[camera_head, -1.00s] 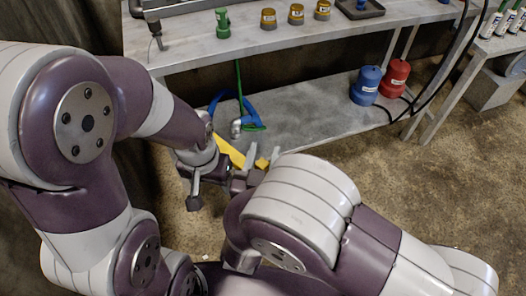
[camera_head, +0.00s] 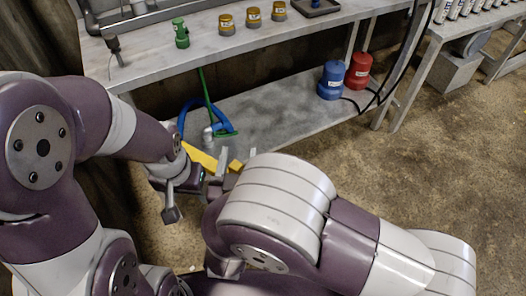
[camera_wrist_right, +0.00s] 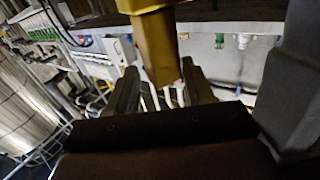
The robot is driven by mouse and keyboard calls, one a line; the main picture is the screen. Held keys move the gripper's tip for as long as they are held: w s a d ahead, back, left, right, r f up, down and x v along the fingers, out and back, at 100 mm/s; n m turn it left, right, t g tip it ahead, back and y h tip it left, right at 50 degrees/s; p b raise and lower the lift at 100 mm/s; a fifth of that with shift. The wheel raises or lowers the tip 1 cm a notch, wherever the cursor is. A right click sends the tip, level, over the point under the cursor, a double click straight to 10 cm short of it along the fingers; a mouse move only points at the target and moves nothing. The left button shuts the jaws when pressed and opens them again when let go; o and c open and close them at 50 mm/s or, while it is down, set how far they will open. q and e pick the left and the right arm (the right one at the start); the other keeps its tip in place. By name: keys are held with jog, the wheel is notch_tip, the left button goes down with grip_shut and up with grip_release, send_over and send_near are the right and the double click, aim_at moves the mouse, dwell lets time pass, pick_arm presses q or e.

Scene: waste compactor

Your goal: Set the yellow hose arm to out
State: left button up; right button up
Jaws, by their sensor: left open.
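The yellow hose arm (camera_head: 203,160) shows as a short yellow bar beside the lower shelf, partly hidden behind my left wrist. A smaller yellow part (camera_head: 235,166) shows between the grey fingers of my right gripper (camera_head: 237,159). In the right wrist view, a yellow bar (camera_wrist_right: 156,45) comes down from the top and ends between the fingers of my right gripper (camera_wrist_right: 160,88). These fingers are apart, with a narrow gap visible at the bar's left side. My left gripper (camera_head: 188,196) is open and empty, left of the yellow bar. The arm's pivot is hidden.

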jog(key=s+d+r+p, duration=0.3)
jog(key=d+r+p, duration=0.1)
jog(key=d+r, duration=0.6)
jog(key=shift+s+d, duration=0.4)
jog(key=shift+d, duration=0.15)
